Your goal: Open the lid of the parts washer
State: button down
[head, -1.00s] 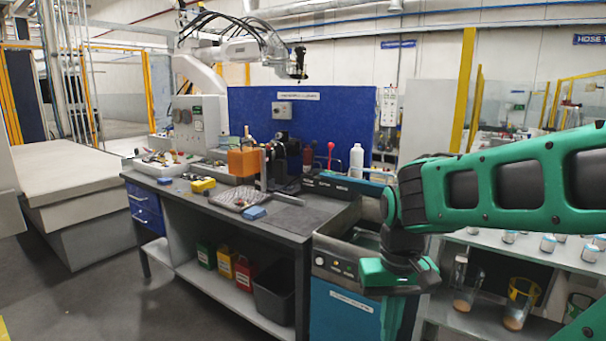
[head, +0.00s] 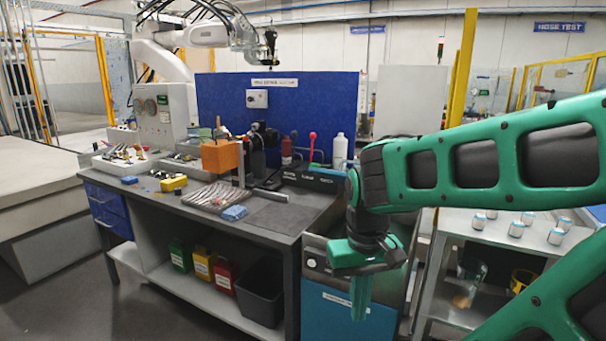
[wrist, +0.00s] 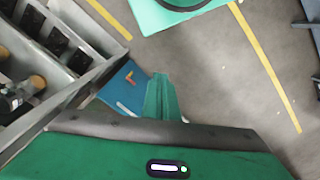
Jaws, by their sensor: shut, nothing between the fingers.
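The parts washer (head: 335,309) stands at the right end of the workbench, with a blue front, a white label and a grey metal top part. My arm and gripper cover much of its top, so I cannot tell how its lid stands. My gripper (head: 361,308) points down in front of the washer's right part in the head view, shut and empty. In the wrist view my closed green fingers (wrist: 160,92) show beside the washer's blue panel (wrist: 124,88). I see no clear contact between them.
The workbench (head: 270,216) left of the washer carries a tray, an orange block and tools. A black bin (head: 261,292) is on its lower shelf. A grey shelf unit (head: 460,312) with jars stands close on the right. Floor with yellow lines shows in the wrist view.

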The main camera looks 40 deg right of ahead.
jog(key=w+d+f+n+g+h, duration=0.1)
jog(key=w+d+f+n+h, duration=0.2)
jog(key=w+d+n+h, duration=0.35)
jog(key=w+d+f+n+g+h, duration=0.15)
jog(key=w+d+n+h, duration=0.3)
jog(key=w+d, duration=0.45)
jog(key=w+a+r+n+t+h, duration=0.4)
jog(key=w+r+n+t, duration=0.15)
jog(key=w+n, duration=0.35)
jog(key=w+a+r+n+t+h, duration=0.3)
jog(key=w+r+n+t+h, duration=0.2)
jog(key=w+r+n, duration=0.3)
jog(key=r+x, duration=0.1)
jog(key=x, duration=1.1)
jog(key=shift+w+a+n, duration=0.25)
jog(key=shift+w+n, duration=0.05)
jog(key=shift+w, duration=0.05)
jog(key=shift+r+y, duration=0.2)
jog(key=shift+y, duration=0.1)
